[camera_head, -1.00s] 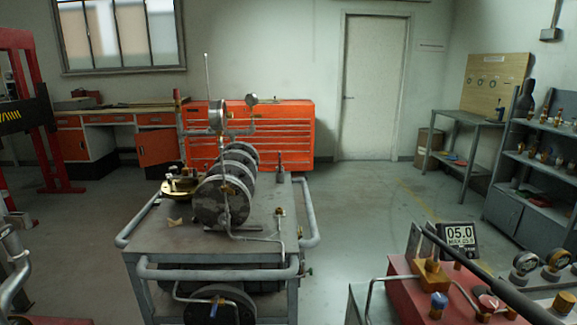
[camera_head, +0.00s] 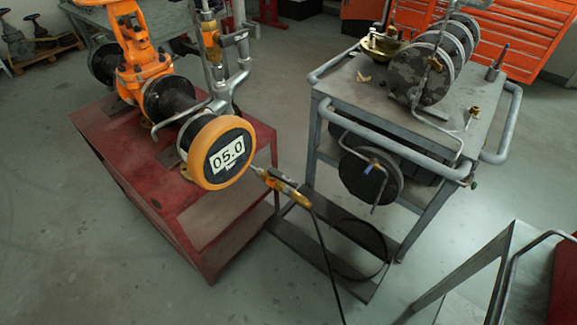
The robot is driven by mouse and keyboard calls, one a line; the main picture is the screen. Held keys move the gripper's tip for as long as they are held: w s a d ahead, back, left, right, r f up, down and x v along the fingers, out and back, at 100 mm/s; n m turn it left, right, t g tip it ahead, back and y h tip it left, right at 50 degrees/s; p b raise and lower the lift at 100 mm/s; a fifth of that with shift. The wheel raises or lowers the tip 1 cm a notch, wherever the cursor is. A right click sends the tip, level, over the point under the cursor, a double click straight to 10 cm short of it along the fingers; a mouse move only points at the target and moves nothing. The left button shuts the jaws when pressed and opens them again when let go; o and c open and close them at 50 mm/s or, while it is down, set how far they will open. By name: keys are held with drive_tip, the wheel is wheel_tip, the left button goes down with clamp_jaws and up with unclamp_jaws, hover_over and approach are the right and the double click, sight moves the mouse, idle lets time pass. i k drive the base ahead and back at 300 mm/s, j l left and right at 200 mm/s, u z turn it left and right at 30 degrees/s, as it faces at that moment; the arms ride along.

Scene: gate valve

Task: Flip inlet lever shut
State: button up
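An orange gate valve (camera_head: 137,55) stands on a red bench (camera_head: 215,207) at the left of the head view. The near end of its black pipe has an orange ring around a round display (camera_head: 226,159) reading 05.0. A small yellow valve fitting (camera_head: 283,188) joins that end to a black hose (camera_head: 327,262); it may carry the inlet lever, but its lever position is too small to tell. A second yellow fitting with a dark handle (camera_head: 235,38) sits on the upright grey pipe behind. My gripper is not in view.
A grey cart (camera_head: 350,88) with tube handles and dark cylinders (camera_head: 420,75) stands right of the red bench. A low dark frame (camera_head: 310,240) and the hose occupy the gap between them. Grey rails (camera_head: 490,270) are at lower right. Floor (camera_head: 60,230) at left is clear.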

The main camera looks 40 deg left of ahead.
sight(272, 171)
drive_tip(key=i+j, duration=0.3)
drive_tip(key=i, duration=0.2)
drive_tip(key=u, duration=1.8)
